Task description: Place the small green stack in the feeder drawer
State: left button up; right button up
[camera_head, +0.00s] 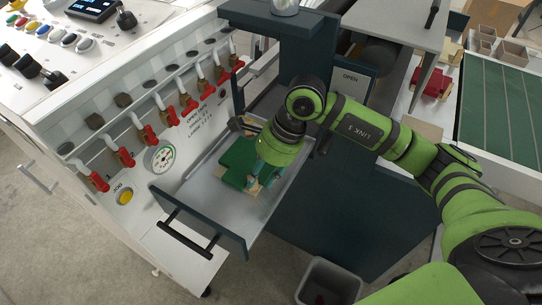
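The open feeder drawer (202,197) has a dark front with a black handle and a pale grey floor. The green stack (239,156), flat and notched in outline with some tan at its edges, is inside the drawer. My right arm comes in from the right, and its gripper (256,181) points down into the drawer at the stack's right side. The wrist covers part of the stack and most of the fingers, so I cannot tell whether they hold it. My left gripper is not in view.
A white machine panel (130,130) with a row of red-handled valves stands left of the drawer. A grey bin (329,281) is on the floor below right. A red object (432,83) and a green ribbed surface (500,108) are at the upper right.

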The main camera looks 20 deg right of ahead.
jog(key=b+v, duration=0.2)
jog(key=v, duration=0.7)
dwell(1.0)
